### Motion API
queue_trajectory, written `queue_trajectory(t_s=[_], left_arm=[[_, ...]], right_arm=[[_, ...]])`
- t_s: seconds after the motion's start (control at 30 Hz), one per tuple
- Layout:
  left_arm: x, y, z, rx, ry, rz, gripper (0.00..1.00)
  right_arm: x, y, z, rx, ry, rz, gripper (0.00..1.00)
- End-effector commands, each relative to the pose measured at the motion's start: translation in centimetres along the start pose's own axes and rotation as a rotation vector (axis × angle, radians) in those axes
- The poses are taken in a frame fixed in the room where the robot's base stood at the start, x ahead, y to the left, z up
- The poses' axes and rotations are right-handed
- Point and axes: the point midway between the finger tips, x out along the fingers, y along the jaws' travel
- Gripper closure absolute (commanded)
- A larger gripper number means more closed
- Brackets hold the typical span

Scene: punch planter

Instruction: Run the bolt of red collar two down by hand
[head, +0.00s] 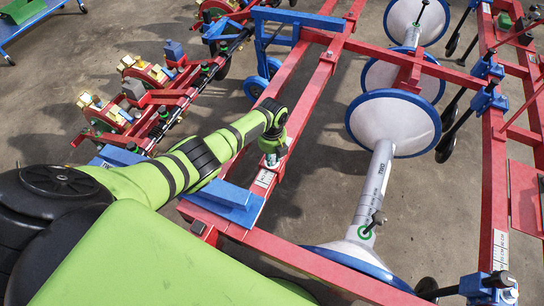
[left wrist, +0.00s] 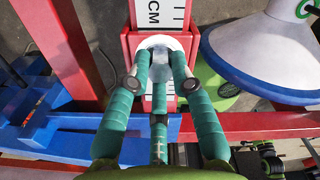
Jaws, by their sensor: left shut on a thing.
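My left gripper (head: 272,148) reaches down from my green arm onto a red bar of the planter frame. In the left wrist view its teal fingers (left wrist: 160,68) are closed around the pale, shiny head of a bolt (left wrist: 159,45). The bolt stands on a red collar (left wrist: 133,45) with a white scale plate marked CM. In the head view the bolt is mostly hidden by the gripper; the white scale (head: 264,179) shows just below it. I cannot read the collar's number or see the gap under the bolt head. My right gripper is not in view.
White hoppers with blue rims (head: 393,124) stand right of the bar, joined to a grey tube (head: 373,190) with dark lettering. A blue block (head: 226,203) sits on the frame in front. Red planter units (head: 150,72) stand at left; bare floor (head: 310,185) lies between.

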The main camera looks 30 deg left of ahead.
Motion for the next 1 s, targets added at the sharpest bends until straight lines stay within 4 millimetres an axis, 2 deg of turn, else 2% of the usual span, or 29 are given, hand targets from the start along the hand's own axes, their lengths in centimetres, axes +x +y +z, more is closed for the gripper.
queue_trajectory(t_s=[0.63, 0.67, 0.7, 1.0], left_arm=[[0.22, 0.08, -0.3, 0.054, 0.007, 0.003, 1.0], [0.22, 0.08, -0.29, 0.053, 0.007, 0.003, 0.69], [0.22, 0.07, -0.29, 0.053, 0.007, 0.003, 0.53], [0.07, 0.03, -0.09, 0.052, 0.002, 0.001, 0.53]], right_arm=[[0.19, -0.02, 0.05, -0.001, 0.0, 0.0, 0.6], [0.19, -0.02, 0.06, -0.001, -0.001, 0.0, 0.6], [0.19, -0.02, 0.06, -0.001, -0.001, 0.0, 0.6], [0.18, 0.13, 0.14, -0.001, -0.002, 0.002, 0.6]])
